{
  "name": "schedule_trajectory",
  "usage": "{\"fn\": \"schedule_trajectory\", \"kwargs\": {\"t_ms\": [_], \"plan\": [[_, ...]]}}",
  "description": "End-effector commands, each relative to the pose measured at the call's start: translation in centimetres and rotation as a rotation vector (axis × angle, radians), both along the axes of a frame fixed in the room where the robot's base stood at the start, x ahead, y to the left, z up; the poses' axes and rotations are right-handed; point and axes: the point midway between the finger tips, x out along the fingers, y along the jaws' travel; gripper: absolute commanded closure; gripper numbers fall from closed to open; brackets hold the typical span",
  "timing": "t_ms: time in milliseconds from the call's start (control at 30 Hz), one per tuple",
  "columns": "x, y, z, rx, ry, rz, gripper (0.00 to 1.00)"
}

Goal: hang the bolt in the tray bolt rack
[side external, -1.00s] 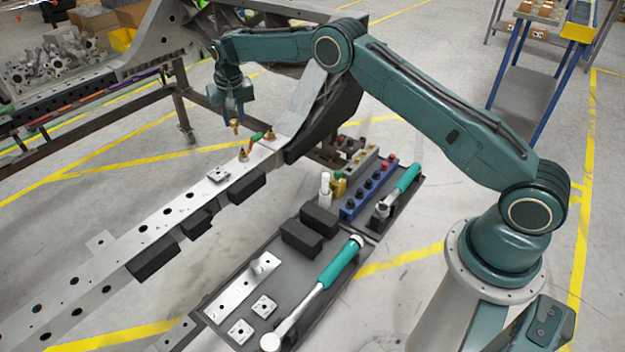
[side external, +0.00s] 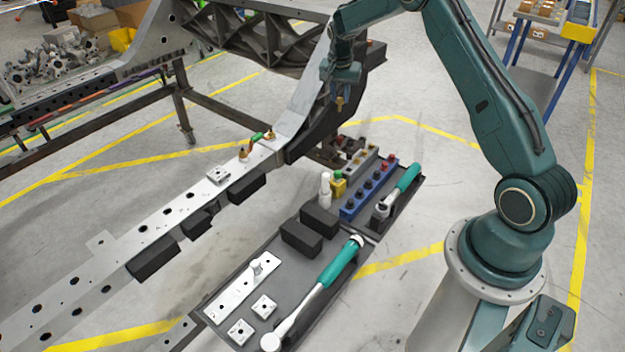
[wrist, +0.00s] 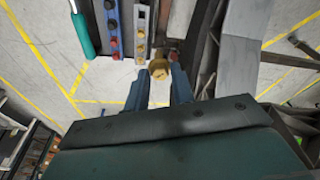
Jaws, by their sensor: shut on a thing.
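My gripper (side external: 340,90) is shut on a brass-coloured bolt (side external: 339,104), held in the air above and behind the tray. In the wrist view the bolt's yellow head (wrist: 159,68) sits between the two blue fingers. In the wrist view the grey rack (wrist: 142,18) and blue rack (wrist: 111,13) lie ahead of the fingers. The bolt is apart from both racks.
The metal chassis rail (side external: 150,232) runs along the left. A dark chassis bracket (side external: 318,125) is close to the gripper.

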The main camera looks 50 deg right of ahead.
Motion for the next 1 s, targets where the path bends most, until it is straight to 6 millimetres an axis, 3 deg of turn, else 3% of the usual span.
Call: {"fn": "schedule_trajectory", "kwargs": {"t_ms": [267, 667, 1000], "plan": [[-3.8, -3.1, 0.0, -0.002, 0.000, -0.115, 1.00], [-3.7, -3.0, -7.5, 0.000, 0.003, -0.111, 1.00], [-3.7, -3.0, -15.8, -0.001, 0.002, -0.111, 1.00]]}}
